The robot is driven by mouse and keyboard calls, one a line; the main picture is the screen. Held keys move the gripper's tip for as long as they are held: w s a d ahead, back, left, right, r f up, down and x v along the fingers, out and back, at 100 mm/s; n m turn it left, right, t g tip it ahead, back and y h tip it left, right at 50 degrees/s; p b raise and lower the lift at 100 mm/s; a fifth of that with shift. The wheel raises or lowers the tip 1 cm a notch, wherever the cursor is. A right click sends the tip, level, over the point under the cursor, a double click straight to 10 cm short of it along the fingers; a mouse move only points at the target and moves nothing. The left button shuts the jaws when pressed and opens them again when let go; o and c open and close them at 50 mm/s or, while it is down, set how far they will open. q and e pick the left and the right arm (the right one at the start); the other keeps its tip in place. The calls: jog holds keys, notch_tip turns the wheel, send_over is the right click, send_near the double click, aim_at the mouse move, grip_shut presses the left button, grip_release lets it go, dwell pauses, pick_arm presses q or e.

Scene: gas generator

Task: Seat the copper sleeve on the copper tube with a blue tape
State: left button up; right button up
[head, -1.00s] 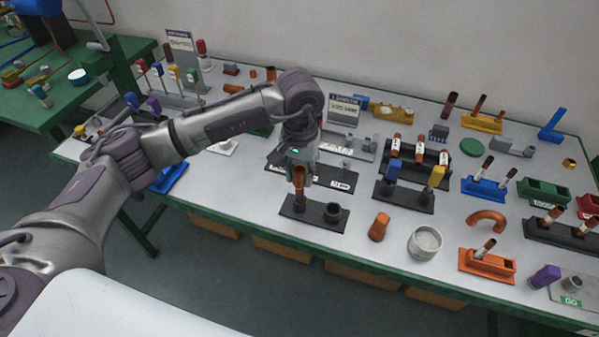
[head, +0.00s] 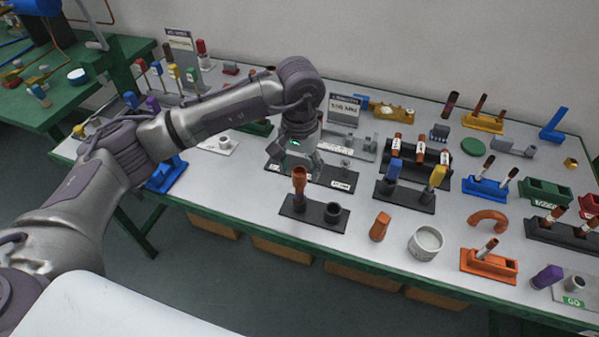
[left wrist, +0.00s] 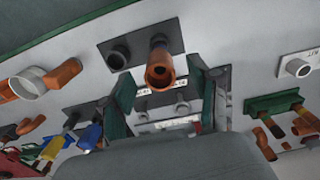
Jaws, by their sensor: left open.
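The copper sleeve (head: 299,175), a short orange-brown tube with a wider top, stands upright over the left post of a black two-post base (head: 312,217). In the left wrist view the sleeve's open mouth (left wrist: 160,76) faces the camera, and a dark tube with a bluish band (left wrist: 158,41) shows at its lower end. The sleeve looks in line with this tube; how far down it sits is hidden. My left gripper (head: 297,163) is open just behind and above the sleeve, with a finger to either side and apart from it. My right gripper is not in view.
The base's right post (head: 333,210) is an empty black socket. An orange copper piece (head: 380,226) and a white round cup (head: 426,242) stand to the right. A black stand with blue and yellow pieces (head: 404,195) is behind them. The table's front strip is clear.

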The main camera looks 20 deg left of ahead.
pick_arm(q)
notch_tip(320, 180, up, 10)
dwell(0.3)
jog(key=shift+f, duration=0.1)
dwell(0.3)
